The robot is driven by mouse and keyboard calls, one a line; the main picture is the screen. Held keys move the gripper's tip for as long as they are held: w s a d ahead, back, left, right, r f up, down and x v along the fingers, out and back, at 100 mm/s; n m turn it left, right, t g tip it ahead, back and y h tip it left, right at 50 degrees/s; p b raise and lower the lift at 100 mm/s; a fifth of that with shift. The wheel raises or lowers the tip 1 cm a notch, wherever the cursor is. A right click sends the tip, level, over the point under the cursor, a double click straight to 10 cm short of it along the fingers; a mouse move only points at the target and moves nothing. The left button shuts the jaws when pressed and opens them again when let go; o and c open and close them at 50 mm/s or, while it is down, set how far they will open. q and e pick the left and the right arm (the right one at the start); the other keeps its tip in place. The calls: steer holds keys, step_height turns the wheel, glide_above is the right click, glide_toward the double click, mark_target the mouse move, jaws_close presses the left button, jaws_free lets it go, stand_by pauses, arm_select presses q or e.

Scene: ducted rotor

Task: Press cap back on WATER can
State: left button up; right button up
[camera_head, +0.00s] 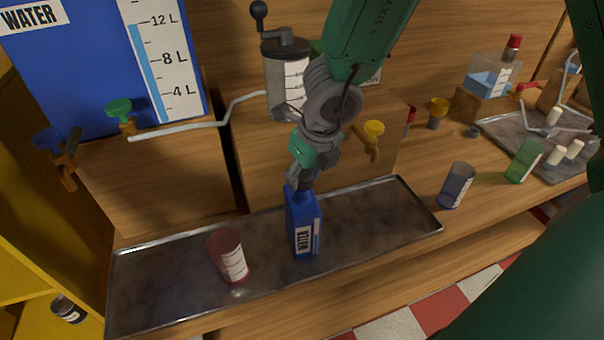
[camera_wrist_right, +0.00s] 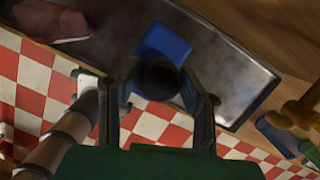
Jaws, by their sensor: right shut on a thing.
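The WATER can (camera_head: 303,228) is a small blue box-shaped can with a white label. It stands upright on the metal tray (camera_head: 390,215) in the head view. My right gripper (camera_head: 302,181) points down directly over the can's top. In the right wrist view the gripper (camera_wrist_right: 160,88) is shut on a dark round cap (camera_wrist_right: 160,77), with the blue can (camera_wrist_right: 160,40) showing behind it. The fingers hide the joint between cap and can, so I cannot tell whether the cap is seated. My left gripper is not in view.
A reddish cup (camera_head: 227,255) stands on the tray left of the can. A dark blue cup (camera_head: 456,186) and a green cup (camera_head: 524,161) stand to the right. A big blue WATER tank (camera_head: 70,80) with a tap (camera_head: 180,128) is at upper left. The tray's right part is clear.

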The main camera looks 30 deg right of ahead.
steer(key=shift+a+r, duration=0.25)
steer(key=shift+a, duration=0.5)
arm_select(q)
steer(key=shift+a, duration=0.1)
arm_select(e)
steer(key=shift+d+f, duration=0.1)
steer(key=shift+d, duration=0.3)
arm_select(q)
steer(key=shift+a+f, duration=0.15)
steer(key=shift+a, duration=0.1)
arm_select(e)
steer(key=shift+a, duration=0.3)
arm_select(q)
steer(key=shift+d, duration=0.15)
arm_select(e)
steer(key=shift+d, duration=0.25)
arm_select(q)
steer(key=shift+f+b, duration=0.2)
steer(key=shift+b, duration=0.1)
arm_select(e)
steer(key=shift+d+f, duration=0.2)
steer(key=shift+d, duration=0.05)
steer(key=shift+a, duration=0.2)
steer(key=o, duration=0.8)
